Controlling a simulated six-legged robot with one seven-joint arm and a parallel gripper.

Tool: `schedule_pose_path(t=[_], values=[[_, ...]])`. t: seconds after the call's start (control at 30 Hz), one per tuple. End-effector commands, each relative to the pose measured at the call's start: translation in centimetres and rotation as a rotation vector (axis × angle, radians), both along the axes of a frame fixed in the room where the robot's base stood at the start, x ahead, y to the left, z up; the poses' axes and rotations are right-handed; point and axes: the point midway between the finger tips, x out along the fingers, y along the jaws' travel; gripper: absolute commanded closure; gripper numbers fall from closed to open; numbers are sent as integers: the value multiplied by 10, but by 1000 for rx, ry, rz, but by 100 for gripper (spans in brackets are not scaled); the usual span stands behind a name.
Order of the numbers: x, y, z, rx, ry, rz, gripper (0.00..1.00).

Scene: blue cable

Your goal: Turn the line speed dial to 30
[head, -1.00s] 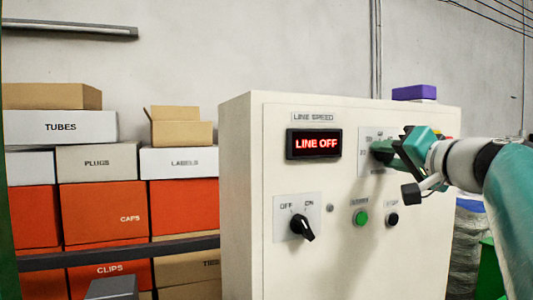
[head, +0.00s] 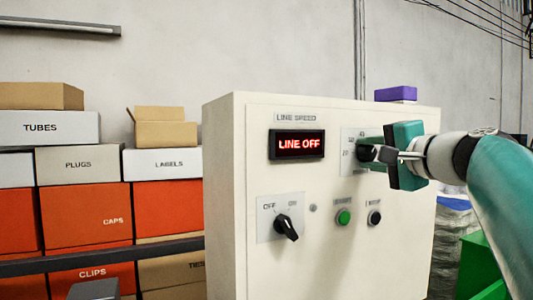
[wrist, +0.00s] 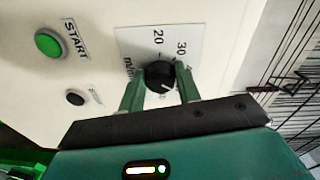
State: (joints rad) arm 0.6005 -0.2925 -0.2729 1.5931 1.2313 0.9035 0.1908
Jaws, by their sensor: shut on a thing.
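The line speed dial (wrist: 158,76) is a round black knob in the wrist view, on a white scale plate (wrist: 145,45). The plate shows 20, 30 and m/min; other marks are partly hidden. My gripper (wrist: 160,71) has one green finger on each side of the knob and is shut on it. A pale mark shows on the knob, but I cannot tell what value it points at. In the head view, my gripper (head: 368,152) reaches the plate from the right and hides the dial. The display (head: 297,144) reads LINE OFF in red.
The cream cabinet also carries a black OFF/ON switch (head: 287,227), a green start button (head: 343,217) and a black button (head: 375,218). A purple box (head: 396,94) lies on top. Stacked boxes stand at the left, a green bin (head: 478,268) at the right.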

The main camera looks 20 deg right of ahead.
Motion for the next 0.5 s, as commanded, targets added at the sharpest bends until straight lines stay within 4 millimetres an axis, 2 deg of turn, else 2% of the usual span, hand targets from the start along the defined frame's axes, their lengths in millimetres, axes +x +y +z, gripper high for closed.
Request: schedule_pose_path(t=[0.2,0.5], values=[[-4,-4,4,108,-6,-13,90],[-4,-5,4,168,-4,-15,90]])
